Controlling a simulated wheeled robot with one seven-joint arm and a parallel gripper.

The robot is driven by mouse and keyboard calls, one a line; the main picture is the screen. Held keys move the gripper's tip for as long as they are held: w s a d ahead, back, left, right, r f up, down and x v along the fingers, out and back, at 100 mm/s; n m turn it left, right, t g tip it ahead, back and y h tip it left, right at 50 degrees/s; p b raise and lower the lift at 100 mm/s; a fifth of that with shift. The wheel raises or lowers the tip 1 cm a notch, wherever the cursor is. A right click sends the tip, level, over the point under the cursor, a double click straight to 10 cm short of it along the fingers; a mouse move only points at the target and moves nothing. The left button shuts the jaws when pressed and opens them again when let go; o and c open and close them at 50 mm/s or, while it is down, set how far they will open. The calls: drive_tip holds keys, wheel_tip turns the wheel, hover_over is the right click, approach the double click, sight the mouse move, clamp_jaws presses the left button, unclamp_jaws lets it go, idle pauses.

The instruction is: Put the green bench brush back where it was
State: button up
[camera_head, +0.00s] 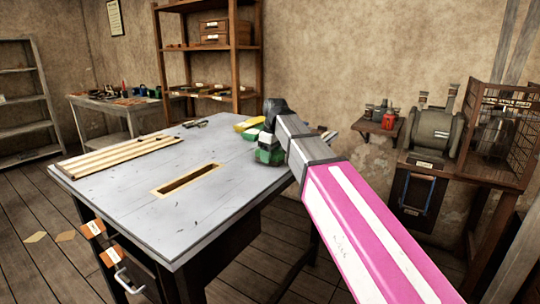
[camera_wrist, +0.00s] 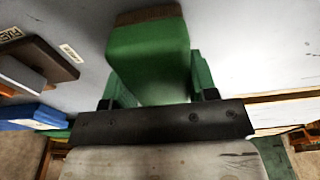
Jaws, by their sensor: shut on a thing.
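The green bench brush (camera_wrist: 150,50) fills the middle of the wrist view, with a strip of brown bristles (camera_wrist: 148,15) along its far end. My gripper (camera_wrist: 158,98) is shut on it. In the head view, my gripper (camera_head: 269,140) is at the right end of the grey bench top, with a green piece (camera_head: 268,155) at its lower end. The fingertips are mostly hidden there. I cannot tell whether the brush touches the bench top.
The grey workbench (camera_head: 120,205) has a slot (camera_head: 187,181) and wooden strips (camera_head: 125,155). A yellow item (camera_head: 249,123) lies behind my gripper. In the wrist view, a dark block (camera_wrist: 38,55) and a blue item (camera_wrist: 30,115) are at left.

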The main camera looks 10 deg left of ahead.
sight(273, 151)
drive_tip(key=shift+f, duration=0.1)
drive_tip(key=o, duration=0.9)
drive_tip(key=r, duration=0.4)
drive_tip(key=d+r, duration=0.1)
drive_tip(key=r, duration=0.7)
drive_tip(key=shift+s+d+r, duration=0.1)
drive_tip(key=shift+s+d, duration=0.05)
drive_tip(key=shift+s, duration=0.15)
